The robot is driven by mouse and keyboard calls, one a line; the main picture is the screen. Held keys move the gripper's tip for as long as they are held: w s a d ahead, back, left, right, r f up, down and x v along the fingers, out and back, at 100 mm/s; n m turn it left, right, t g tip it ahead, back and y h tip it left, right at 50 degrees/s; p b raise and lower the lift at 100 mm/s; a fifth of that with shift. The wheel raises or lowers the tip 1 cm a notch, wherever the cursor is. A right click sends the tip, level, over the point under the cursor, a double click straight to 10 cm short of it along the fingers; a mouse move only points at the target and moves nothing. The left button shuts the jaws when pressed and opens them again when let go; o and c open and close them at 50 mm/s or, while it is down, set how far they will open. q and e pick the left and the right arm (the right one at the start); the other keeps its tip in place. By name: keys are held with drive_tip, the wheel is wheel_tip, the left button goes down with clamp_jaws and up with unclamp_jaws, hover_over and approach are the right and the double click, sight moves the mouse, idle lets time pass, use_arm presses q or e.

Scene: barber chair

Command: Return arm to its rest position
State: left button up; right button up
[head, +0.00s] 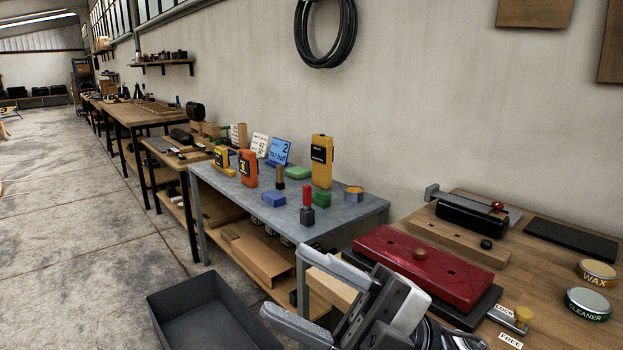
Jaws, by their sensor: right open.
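My right gripper (286,282) is at the bottom centre of the head view, with its two fingers spread apart and nothing between them. It is in front of the near edge of the wooden bench, to the left of the red padded block (425,262). Its wrist and my right arm come in from the bottom edge and hide part of the bench. My left gripper is not in view.
A dark open bin (165,322) stands on the floor at lower left. The grey table (345,212) holds coloured blocks and yellow devices.

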drive_tip(key=w+d+f+m+t+h, duration=0.35)
drive_tip(key=f+m+t+h, duration=0.35)
drive_tip(key=m+t, duration=0.3)
drive_tip(key=w+d+f+m+t+h, duration=0.35)
drive_tip(key=f+m+t+h, duration=0.3)
drive_tip(key=m, duration=0.55)
drive_tip(key=s+d+f+m+g+h, duration=0.3)
drive_tip(key=s+f, duration=0.3)
drive_tip(key=f, duration=0.5)
drive_tip(key=s+d+f+m+g+h, duration=0.3)
drive_tip(key=s+f, duration=0.3)
drive_tip(key=f, duration=0.5)
drive_tip(key=shift+s+d+f+m+g+h+p, duration=0.15)
drive_tip(key=shift+s+d+m+g+h+p, duration=0.15)
drive_tip(key=shift+d+m+h, duration=0.45)
drive_tip(key=shift+a, duration=0.15)
